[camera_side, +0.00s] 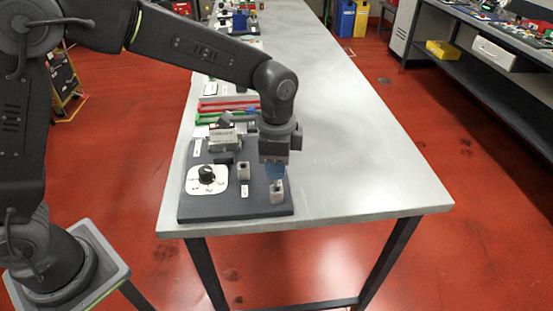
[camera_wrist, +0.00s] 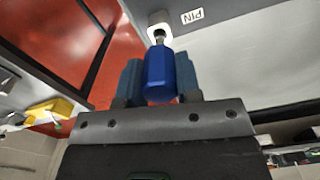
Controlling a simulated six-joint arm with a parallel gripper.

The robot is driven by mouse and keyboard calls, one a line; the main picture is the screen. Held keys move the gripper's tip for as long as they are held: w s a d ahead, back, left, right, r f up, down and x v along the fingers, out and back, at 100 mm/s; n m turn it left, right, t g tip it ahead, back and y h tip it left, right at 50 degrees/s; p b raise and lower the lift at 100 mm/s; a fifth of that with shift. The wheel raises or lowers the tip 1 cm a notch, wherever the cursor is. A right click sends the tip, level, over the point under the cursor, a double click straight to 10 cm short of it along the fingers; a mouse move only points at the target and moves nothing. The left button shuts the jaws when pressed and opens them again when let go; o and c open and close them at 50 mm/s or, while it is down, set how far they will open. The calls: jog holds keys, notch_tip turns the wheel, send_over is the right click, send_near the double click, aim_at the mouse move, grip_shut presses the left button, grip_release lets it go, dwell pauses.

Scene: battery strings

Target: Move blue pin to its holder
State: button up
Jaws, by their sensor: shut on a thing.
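The blue pin (camera_wrist: 160,82) is held between the two bluish fingers of my gripper (camera_wrist: 159,72) in the wrist view. In the side view, my gripper (camera_side: 275,172) points down directly over the holder (camera_side: 277,194) at the board's front right corner. The pin cannot be told apart from the bluish fingers there.
The dark board (camera_side: 225,207) also carries a second grey block (camera_side: 243,171) and a white dial plate with a black knob (camera_side: 207,175). Red and green bars (camera_side: 225,109) and a labelled block (camera_side: 222,137) lie behind. The table (camera_side: 350,180) is clear to the right.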

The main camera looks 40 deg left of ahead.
jog(key=shift+f, duration=2)
jog(key=o, duration=1.1)
notch_tip(320, 180, up, 14)
jog(key=shift+f, duration=0.2)
jog(key=shift+r, duration=0.1)
